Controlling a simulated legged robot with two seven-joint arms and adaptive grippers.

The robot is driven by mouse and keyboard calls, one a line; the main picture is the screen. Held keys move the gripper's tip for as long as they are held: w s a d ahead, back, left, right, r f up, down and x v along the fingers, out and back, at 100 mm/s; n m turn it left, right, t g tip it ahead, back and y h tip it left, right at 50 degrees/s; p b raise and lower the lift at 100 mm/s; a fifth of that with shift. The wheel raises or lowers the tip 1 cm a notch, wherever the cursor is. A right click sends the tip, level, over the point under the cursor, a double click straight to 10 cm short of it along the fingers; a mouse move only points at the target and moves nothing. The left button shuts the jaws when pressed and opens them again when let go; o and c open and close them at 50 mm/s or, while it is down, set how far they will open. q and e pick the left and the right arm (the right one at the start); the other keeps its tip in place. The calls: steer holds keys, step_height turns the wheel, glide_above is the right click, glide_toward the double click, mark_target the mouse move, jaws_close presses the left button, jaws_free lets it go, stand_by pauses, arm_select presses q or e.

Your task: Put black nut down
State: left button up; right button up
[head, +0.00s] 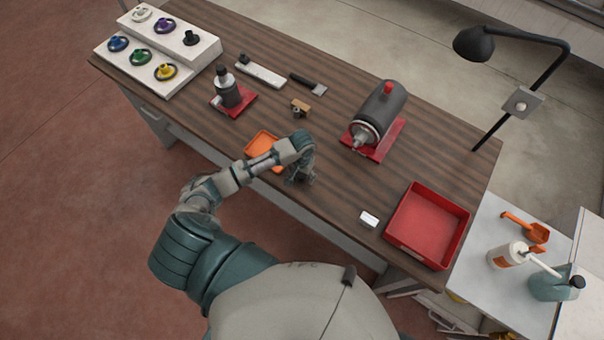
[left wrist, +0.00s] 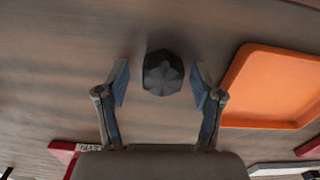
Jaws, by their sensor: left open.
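The black nut (left wrist: 163,72) shows in the left wrist view as a dark faceted piece, apparently on the brown wooden table. It lies between the two fingertips of my left gripper (left wrist: 160,85), with a visible gap on each side. The gripper is open. In the head view my left gripper (head: 301,177) is low over the middle of the table, and the nut is not discernible there. My right gripper is not in either view.
An orange tray (head: 258,141) lies beside the gripper and also shows in the left wrist view (left wrist: 272,88). A red bin (head: 428,226) and a small white block (head: 369,219) are to the right. A motor on a red base (head: 372,150) stands behind.

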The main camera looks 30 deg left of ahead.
mark_target(302, 175)
arm_select(q)
steer(key=shift+r, duration=0.1)
step_height(302, 175, up, 12)
steer(key=shift+b, duration=0.45)
stand_by(0.3)
